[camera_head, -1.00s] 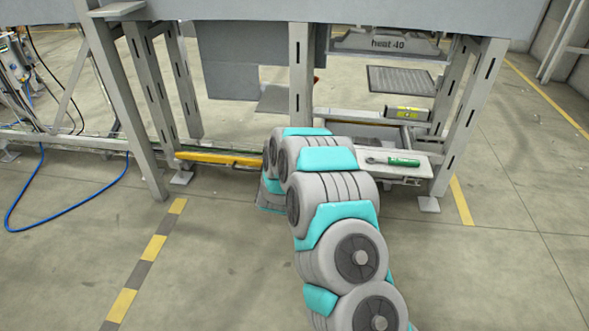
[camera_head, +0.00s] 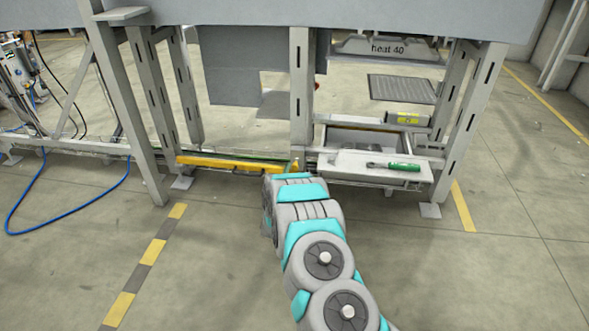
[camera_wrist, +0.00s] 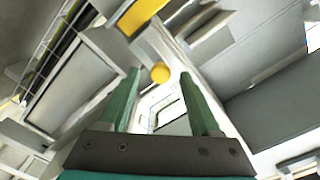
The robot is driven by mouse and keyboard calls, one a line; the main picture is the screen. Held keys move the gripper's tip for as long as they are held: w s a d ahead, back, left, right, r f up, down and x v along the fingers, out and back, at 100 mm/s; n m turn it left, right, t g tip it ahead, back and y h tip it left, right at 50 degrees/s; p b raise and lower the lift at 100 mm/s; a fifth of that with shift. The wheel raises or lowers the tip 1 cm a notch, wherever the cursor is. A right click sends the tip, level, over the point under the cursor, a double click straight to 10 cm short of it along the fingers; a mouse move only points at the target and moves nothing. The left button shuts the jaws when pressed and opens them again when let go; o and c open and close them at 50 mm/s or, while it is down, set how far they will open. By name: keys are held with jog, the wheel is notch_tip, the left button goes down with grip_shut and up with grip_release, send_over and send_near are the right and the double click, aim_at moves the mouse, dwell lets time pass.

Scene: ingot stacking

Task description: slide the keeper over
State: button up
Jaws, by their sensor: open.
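The keeper appears to be the yellow bar (camera_head: 225,163), lying level along the low front rail left of the middle post. Its right end shows just above my arm. In the wrist view a yellow bar (camera_wrist: 140,14) runs in from the top, with a round yellow knob (camera_wrist: 160,73) below it. My gripper (camera_wrist: 160,78) is open, with two green fingers well apart. The knob appears between the fingertips in the picture; I cannot tell how far beyond them it is. No contact shows.
A white shelf (camera_head: 350,168) right of the post carries a green-handled wrench (camera_head: 400,166). A level (camera_head: 408,118) lies behind it. Posts (camera_head: 300,85) and the overhead beam (camera_head: 300,11) frame the space. A blue hose (camera_head: 62,207) lies left. The front floor is clear.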

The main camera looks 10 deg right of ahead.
aim_at(295, 168)
jog(key=shift+x, duration=1.7)
grip_shut()
jog(key=shift+f, duration=0.1)
